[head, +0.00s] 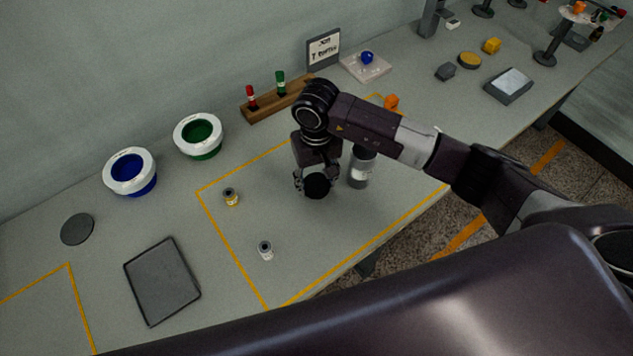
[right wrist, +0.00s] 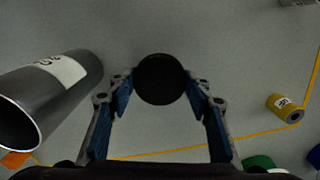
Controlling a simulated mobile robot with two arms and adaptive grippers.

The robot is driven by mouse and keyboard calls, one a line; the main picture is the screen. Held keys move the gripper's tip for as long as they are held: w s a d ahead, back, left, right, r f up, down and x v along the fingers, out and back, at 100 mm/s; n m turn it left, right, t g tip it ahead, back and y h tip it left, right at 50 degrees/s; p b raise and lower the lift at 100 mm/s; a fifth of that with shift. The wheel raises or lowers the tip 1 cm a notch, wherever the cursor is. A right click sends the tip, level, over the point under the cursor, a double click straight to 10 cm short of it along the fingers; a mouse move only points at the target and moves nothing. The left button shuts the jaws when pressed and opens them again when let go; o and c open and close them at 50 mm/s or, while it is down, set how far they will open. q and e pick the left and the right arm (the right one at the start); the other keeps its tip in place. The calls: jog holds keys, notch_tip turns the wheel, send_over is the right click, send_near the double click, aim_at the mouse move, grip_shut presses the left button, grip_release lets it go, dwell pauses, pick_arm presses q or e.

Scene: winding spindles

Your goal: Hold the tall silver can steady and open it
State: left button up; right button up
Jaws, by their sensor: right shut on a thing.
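The tall silver can (head: 360,171) stands upright on the table just right of my right gripper, its upper part partly covered by my arm. In the right wrist view the can (right wrist: 62,92) is at the left with a pale label, and its near end looks open and dark inside. My right gripper (head: 316,184) is shut on a round black lid-like piece (right wrist: 160,79), which shows between the blue-padded fingers. The piece is beside the can, apart from it. My left gripper is not in view, and no gripper touches the can.
A small yellow can (head: 231,197) and a small silver can (head: 265,250) stand left of my gripper inside the yellow outline. A dark tray (head: 162,281), blue bowl (head: 131,172) and green bowl (head: 199,136) are farther left. A wooden rack (head: 276,101) stands behind. Table between them is clear.

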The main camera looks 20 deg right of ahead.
jog(key=shift+f, duration=0.9)
jog(key=shift+f, duration=0.1)
jog(key=shift+f, duration=0.1)
jog(key=o, duration=1.3)
